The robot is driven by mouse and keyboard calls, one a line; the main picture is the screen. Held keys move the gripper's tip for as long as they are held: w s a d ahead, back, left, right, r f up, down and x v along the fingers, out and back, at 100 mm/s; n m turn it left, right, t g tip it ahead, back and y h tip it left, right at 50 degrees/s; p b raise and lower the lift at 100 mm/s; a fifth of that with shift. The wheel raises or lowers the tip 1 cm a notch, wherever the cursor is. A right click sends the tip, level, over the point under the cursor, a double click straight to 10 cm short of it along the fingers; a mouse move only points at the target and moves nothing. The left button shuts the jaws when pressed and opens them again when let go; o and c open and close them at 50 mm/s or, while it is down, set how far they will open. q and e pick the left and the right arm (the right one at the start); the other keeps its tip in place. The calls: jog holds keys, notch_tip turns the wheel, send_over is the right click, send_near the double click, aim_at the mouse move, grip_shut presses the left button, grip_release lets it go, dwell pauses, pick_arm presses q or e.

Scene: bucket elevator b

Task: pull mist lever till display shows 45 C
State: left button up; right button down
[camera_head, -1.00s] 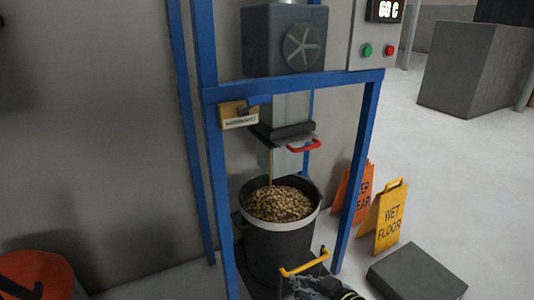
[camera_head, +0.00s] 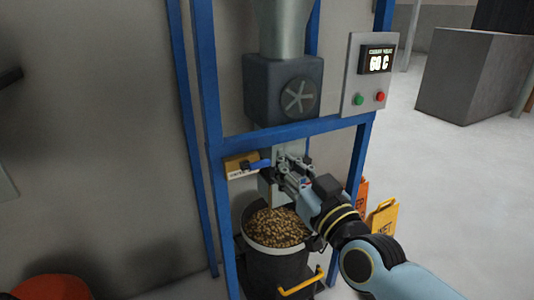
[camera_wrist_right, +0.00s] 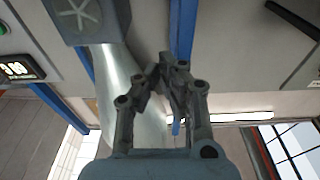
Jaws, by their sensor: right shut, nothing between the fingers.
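The display (camera_head: 379,60) on the grey control box reads 60 C. A lever with a blue handle (camera_head: 258,164) sits on a tan labelled plate (camera_head: 237,168) under the blue crossbar; its label is too small to read, so I cannot tell if it is the mist lever. My right gripper (camera_head: 281,160) is just right of the blue handle, in front of the chute; contact cannot be told. The right wrist view shows its fingers (camera_wrist_right: 160,68) shut together with nothing between them. My left gripper is not in view.
A black bucket (camera_head: 270,262) of brown pellets with a yellow handle (camera_head: 300,282) stands below. Blue frame posts (camera_head: 208,100) flank the chute. A green button (camera_head: 359,99) and a red button (camera_head: 380,96) are under the display. Yellow (camera_head: 383,222) and orange floor signs stand right.

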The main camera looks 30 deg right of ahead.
jog(key=r, duration=0.2)
send_over(252, 165)
jog(key=d, duration=0.3)
jog(key=shift+s+a+f+b, duration=0.1)
jog(key=shift+s+f+b, duration=0.2)
jog(key=shift+f, duration=0.45)
jog(key=shift+s+a+f+b, duration=0.1)
jog(key=shift+s+f+b, duration=0.15)
jog(key=shift+f+b, duration=0.4)
jog(key=shift+s+a+f+b, duration=0.15)
jog(key=shift+s+f, duration=0.1)
jog(key=shift+f, duration=0.65)
